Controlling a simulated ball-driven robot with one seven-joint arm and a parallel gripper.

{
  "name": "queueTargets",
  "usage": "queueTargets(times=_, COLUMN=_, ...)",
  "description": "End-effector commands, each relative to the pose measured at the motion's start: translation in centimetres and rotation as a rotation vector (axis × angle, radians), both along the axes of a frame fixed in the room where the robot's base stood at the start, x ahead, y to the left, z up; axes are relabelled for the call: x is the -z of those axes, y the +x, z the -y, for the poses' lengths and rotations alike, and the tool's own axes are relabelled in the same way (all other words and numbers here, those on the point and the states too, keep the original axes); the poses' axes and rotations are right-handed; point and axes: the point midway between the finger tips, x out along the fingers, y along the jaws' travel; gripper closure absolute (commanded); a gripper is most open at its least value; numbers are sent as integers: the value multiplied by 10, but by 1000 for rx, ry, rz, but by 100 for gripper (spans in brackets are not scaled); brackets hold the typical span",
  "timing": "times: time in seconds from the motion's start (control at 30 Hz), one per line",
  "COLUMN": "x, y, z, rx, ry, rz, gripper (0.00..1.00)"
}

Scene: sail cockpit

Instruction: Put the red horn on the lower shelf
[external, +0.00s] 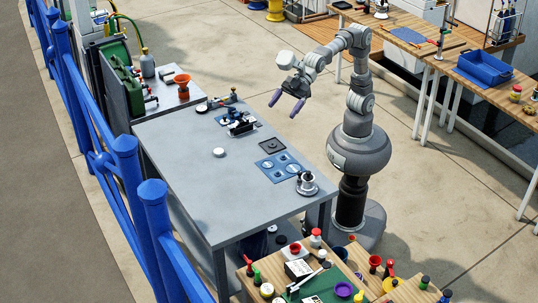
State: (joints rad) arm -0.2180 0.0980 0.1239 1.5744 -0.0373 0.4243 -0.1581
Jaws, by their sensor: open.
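An orange-red, flared, horn-like piece (182,82) stands on the small grey side table at the far left. A smaller red flared piece (375,262) stands on the wooden table at the front right; I cannot tell for sure which one is the red horn. My gripper (287,102) is open and empty, with purple fingertips pointing down. It hangs in the air right of the grey table's far end, apart from both red pieces. Under the grey workbench (185,150) the space is dark, and a lower shelf there is mostly hidden by the top.
The workbench holds a black fitting (240,128), a white disc (218,152), a blue plate (278,167) and a metal winch-like piece (307,184). Blue railing (127,165) runs along the left. A blue tray (484,68) sits on the right bench. Floor behind the workbench is clear.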

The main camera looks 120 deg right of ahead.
Motion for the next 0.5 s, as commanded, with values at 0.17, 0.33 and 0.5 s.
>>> queueTargets(times=0.17, x=-133, y=-69, z=121, rx=243, ry=123, rz=154, gripper=16)
queueTargets(times=0.33, x=-192, y=-129, z=179, rx=368, ry=201, rz=241, gripper=16)
queueTargets(times=0.5, x=-206, y=-148, z=192, rx=401, ry=224, rz=264, gripper=16)
